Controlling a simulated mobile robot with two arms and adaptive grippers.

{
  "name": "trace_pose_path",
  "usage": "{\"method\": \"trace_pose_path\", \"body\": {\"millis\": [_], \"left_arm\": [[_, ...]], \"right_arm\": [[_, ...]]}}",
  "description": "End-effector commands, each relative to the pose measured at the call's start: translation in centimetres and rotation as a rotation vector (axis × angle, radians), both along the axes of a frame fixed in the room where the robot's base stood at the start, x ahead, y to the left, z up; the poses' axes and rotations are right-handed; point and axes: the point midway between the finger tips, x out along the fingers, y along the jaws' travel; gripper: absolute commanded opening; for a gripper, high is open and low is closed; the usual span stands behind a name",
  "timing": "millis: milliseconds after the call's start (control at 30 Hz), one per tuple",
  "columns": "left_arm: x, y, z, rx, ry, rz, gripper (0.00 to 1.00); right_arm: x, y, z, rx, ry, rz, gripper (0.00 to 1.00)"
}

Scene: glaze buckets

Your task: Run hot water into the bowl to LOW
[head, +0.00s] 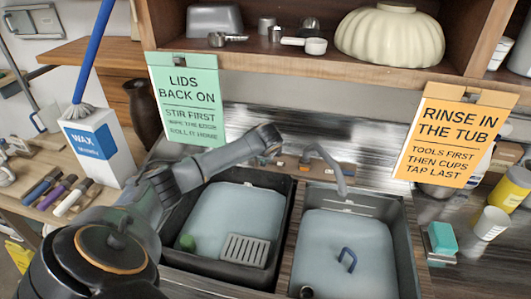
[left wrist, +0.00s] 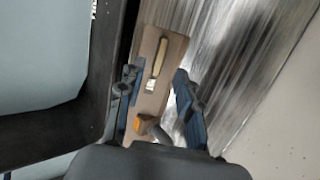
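My left arm reaches over the left basin (head: 205,218) in the head view. Its gripper (head: 273,150) is at the wooden tap panel (head: 318,172) behind the basins. In the left wrist view this gripper (left wrist: 156,88) is open, its blue fingers on either side of the wooden panel (left wrist: 172,45). A small grey lever with an orange mark (left wrist: 138,125) is low between the fingers; contact cannot be told. The grey curved tap (head: 330,165) hangs over the right basin (head: 345,235), where a blue handle shows. Water and a LOW mark cannot be made out. My right gripper is not in view.
A green sign (head: 187,100) and an orange sign (head: 455,138) hang from the shelf (head: 300,62). A cream ribbed bowl (head: 390,38) sits upside down on it. A wax box (head: 97,145) with a blue-handled brush stands left. Cups and a turquoise sponge (head: 442,238) are right.

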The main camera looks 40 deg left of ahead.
Motion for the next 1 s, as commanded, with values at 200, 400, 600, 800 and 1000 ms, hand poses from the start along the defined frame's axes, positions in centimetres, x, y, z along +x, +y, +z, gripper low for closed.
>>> {"method": "trace_pose_path", "body": {"millis": [200, 400, 600, 800, 1000], "left_arm": [[-1.6, -1.7, 3.0, 0.000, -0.001, -0.003, 0.35], [-2.4, -2.6, 4.4, -0.001, 0.000, 0.000, 0.35], [-2.6, -2.7, 4.7, -0.001, 0.002, 0.000, 0.35], [-2.5, -2.7, 4.7, -0.001, 0.001, 0.000, 0.35], [-2.5, -2.7, 4.7, -0.001, 0.001, 0.000, 0.35]], "right_arm": [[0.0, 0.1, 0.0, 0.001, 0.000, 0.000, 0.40], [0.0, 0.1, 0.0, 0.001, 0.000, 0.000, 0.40], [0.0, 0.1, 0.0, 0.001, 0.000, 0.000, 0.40], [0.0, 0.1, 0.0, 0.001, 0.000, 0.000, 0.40], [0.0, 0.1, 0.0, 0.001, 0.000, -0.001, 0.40]]}}
